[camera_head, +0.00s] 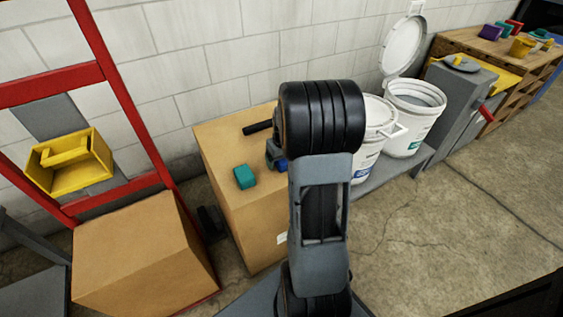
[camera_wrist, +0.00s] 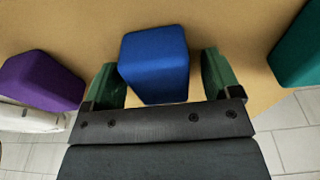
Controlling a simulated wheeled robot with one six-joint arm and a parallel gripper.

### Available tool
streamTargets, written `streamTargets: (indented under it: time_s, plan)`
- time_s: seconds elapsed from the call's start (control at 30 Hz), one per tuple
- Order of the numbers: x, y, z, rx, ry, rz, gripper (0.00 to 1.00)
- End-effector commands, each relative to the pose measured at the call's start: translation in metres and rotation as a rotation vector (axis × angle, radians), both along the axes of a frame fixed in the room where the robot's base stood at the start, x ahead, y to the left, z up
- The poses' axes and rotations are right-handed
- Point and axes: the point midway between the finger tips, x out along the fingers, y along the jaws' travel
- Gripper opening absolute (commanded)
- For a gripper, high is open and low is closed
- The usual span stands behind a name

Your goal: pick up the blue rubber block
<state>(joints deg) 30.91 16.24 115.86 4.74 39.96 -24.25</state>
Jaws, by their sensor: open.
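The blue rubber block (camera_wrist: 155,62) sits on a tan cardboard surface in the wrist view. My gripper (camera_wrist: 160,76) is open, with one green finger on each side of the block's near part. A narrow gap shows on both sides, and the block looks unheld. The far part of the block extends past the fingertips. In the head view my arm hides most of the gripper and the block; a small dark blue patch (camera_head: 272,152) shows beside the arm, and I cannot tell what it belongs to.
A teal block (camera_head: 245,177) lies on the cardboard box (camera_head: 245,220), also in the wrist view (camera_wrist: 300,50). A purple block (camera_wrist: 40,80) lies on the other side. A black object (camera_head: 257,127) lies behind. White buckets (camera_head: 412,120) stand right; a red hand truck (camera_head: 125,95) stands left.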

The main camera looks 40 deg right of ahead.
Motion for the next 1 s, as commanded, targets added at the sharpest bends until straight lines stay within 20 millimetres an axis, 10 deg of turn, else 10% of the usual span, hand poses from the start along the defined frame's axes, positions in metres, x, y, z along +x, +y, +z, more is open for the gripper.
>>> streamTargets:
  time_s: [0.6, 1.0]
  plan:
    - [0.000, 0.000, 0.001, 0.000, 0.000, 0.000, 0.30]
    - [0.000, 0.000, 0.012, -0.001, -0.003, 0.000, 0.30]
